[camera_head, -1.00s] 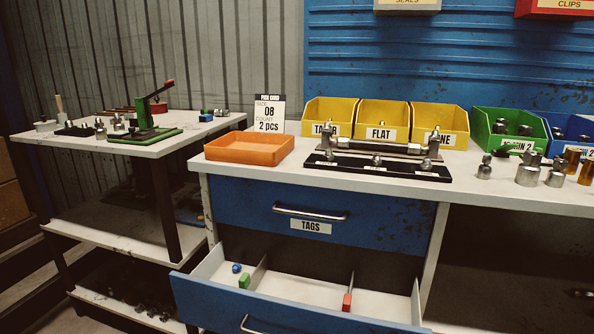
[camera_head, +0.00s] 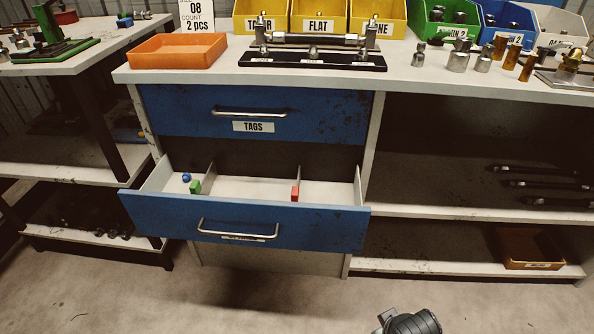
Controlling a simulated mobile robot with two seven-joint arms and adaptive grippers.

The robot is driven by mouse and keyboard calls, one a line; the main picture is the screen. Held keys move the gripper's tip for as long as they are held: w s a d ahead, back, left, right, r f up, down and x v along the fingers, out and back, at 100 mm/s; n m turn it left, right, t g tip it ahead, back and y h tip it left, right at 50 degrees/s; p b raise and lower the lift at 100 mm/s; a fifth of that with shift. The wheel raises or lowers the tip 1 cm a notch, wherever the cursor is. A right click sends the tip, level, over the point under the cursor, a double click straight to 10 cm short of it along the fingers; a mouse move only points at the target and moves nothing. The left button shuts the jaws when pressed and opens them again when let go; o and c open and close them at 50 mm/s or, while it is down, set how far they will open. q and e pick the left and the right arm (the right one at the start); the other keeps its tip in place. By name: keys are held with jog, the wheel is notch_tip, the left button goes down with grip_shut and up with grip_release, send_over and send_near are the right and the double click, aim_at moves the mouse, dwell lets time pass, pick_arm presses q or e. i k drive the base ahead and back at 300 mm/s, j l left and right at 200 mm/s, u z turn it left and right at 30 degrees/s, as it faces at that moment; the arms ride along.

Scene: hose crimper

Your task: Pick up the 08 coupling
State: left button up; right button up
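Several metal fittings stand on the right part of the bench, among them a small silver one (camera_head: 418,56), a wider silver one (camera_head: 458,57) and another silver one (camera_head: 483,60). Brass-coloured pieces (camera_head: 526,69) stand to their right. I cannot read a size on any of them, so I cannot tell which is the 08 coupling. A card (camera_head: 197,15) at the back left reads 08 and 2 pcs. A dark rounded part of my own body shows at the bottom edge. No gripper fingers show.
An orange tray (camera_head: 178,51) and a black fixture (camera_head: 312,58) stand on the bench. Yellow bins (camera_head: 318,26), a green bin (camera_head: 447,31) and a blue bin (camera_head: 507,35) line the back. A lower drawer (camera_head: 245,220) stands open in front, holding small coloured pieces.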

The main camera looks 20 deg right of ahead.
aim_at(484, 61)
jog(key=z, duration=1.4)
jog(key=i+l+u, duration=0.2)
jog(key=l, duration=0.85)
jog(key=l+u, duration=0.15)
jog(key=l, duration=0.9)
